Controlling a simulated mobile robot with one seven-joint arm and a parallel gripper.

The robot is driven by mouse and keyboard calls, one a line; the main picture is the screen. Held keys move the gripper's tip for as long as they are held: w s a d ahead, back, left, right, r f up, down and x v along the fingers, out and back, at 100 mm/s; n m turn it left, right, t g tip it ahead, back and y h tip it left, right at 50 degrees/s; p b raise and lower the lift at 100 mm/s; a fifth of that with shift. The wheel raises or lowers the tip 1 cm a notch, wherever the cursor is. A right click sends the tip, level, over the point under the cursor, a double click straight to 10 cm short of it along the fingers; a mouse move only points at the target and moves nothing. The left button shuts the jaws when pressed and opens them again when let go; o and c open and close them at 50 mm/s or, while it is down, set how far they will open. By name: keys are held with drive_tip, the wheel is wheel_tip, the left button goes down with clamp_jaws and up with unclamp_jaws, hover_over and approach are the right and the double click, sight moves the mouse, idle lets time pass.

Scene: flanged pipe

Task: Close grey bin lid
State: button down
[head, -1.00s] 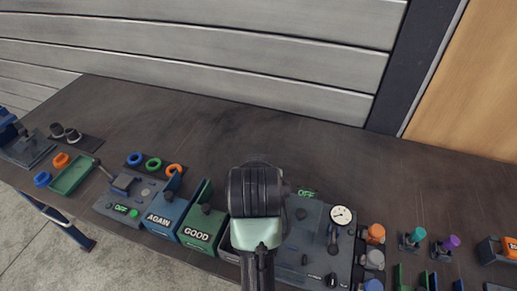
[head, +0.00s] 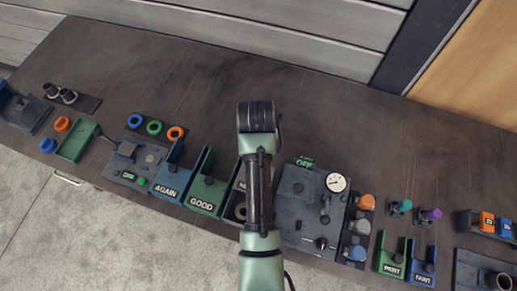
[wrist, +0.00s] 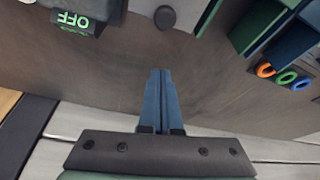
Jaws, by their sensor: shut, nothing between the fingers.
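The grey bin (head: 232,193) stands right of the green bin, partly hidden behind my arm in the head view. Its label is mostly covered, and a dark ring shape shows inside its front part. In the wrist view, a grey panel (wrist: 146,8) with a dark round knob (wrist: 165,18) shows at the top edge; it looks like the grey bin's lid, but its angle is unclear. My gripper (wrist: 160,72) has its blue fingers together and empty, over bare bench and apart from the panel. In the head view my wrist hides the fingers.
The green GOOD bin (head: 203,203) and blue AGAIN bin (head: 168,190) stand left, with raised back panels. A grey panel (head: 305,215) with a gauge (head: 336,182) and a green OFF sign (head: 305,162) is close on the right. The bench (head: 200,85) behind is clear.

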drive_tip(key=shift+s+f+p, duration=1.35)
drive_tip(key=shift+s+f, duration=0.1)
drive_tip(key=shift+f, duration=0.25)
